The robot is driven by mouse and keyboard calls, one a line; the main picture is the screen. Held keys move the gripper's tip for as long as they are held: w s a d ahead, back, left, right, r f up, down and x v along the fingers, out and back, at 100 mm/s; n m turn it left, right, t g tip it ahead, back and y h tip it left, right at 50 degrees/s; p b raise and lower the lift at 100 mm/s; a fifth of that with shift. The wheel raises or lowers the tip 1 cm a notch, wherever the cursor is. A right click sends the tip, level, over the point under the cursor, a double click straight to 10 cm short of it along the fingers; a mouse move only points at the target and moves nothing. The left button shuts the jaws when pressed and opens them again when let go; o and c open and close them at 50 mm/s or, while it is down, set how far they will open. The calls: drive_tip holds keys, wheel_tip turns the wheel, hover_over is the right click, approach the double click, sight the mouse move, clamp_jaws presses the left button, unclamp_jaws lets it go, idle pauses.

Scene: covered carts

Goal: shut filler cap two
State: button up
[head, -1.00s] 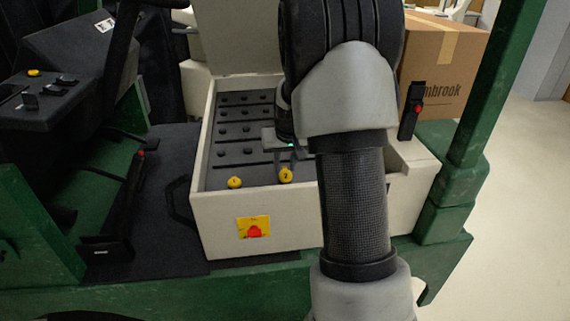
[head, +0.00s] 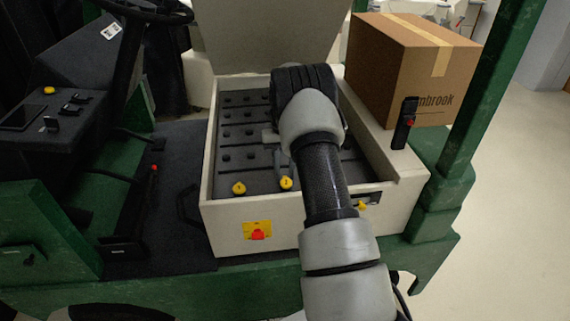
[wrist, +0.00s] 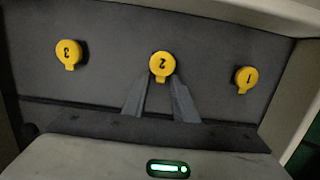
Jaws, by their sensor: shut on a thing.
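Filler cap two is a round yellow cap with a short tab, marked 2, at the middle of the wrist view (wrist: 162,64). It also shows near the front of the open compartment in the head view (head: 286,184). My gripper (wrist: 161,80) is shut on it, with a grey finger at each side of its tab; the fingers also show in the head view (head: 284,172). In the wrist view the tab points toward my gripper. I cannot tell how firmly the cap is seated.
Yellow cap 1 (head: 238,188) is left of cap two in the head view. Cap 3 (wrist: 68,53) is on the other side, hidden by my arm there. The pale compartment walls (head: 230,222) surround the caps. A raised lid (head: 265,40) and cardboard box (head: 400,75) stand behind.

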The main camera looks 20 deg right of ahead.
drive_tip(key=shift+w+f+g, duration=0.1)
drive_tip(key=shift+f+g, duration=0.2)
drive_tip(key=shift+g, duration=0.3)
drive_tip(key=o, duration=1)
drive_tip(key=shift+c, duration=0.2)
drive_tip(key=shift+w+d+r, duration=0.1)
drive_tip(key=shift+w+r, duration=0.1)
drive_tip(key=shift+r, duration=0.25)
drive_tip(key=p+v, duration=0.4)
drive_tip(key=v, duration=0.7)
drive_tip(key=shift+d, duration=0.2)
